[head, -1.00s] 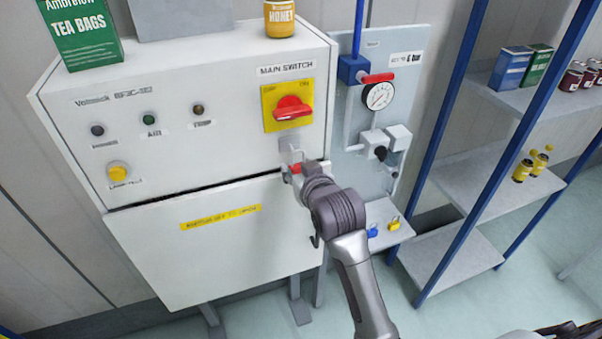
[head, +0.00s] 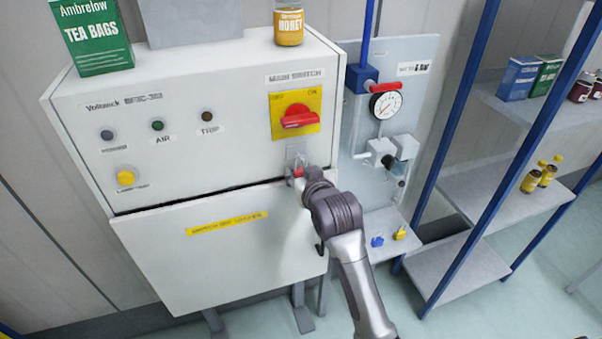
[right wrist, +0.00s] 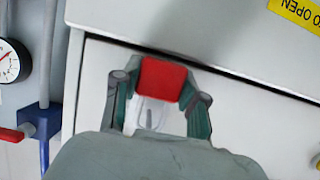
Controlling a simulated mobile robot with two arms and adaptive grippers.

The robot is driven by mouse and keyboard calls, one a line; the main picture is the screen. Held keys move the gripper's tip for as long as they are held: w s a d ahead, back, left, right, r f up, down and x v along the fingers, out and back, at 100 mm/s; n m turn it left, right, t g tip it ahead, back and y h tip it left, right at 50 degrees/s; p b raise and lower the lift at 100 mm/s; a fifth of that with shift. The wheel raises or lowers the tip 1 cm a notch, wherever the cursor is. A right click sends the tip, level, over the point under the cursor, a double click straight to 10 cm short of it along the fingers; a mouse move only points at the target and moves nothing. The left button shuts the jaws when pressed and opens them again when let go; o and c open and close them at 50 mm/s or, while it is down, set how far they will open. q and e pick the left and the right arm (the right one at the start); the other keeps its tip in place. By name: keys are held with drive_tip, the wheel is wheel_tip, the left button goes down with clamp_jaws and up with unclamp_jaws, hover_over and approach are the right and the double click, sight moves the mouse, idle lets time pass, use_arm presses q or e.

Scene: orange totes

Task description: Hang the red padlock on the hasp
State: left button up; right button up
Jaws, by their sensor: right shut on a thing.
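The red padlock (head: 298,172) is held at the front of the grey cabinet, just under the main switch. My right gripper (head: 300,178) is shut on it. In the right wrist view the padlock's red body (right wrist: 160,79) sits between the two fingertips of the gripper (right wrist: 160,96), with a pale grey loop, seemingly its shackle, beside the body. The grey hasp (head: 295,153) is on the panel below the switch, right above the padlock. The shackle meets or overlaps the hasp in the head view; I cannot tell whether it passes through. My left gripper is not in view.
The yellow switch plate (head: 280,125) with its red handle is above the hasp. A gauge panel (head: 410,60) stands to the right, with blue and yellow padlocks (head: 400,234) on its ledge. A blue-framed shelf (head: 452,125) is further right. The cabinet door (head: 220,265) is below.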

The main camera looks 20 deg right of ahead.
drive_tip(key=o, duration=1.1)
drive_tip(key=shift+s, duration=0.15)
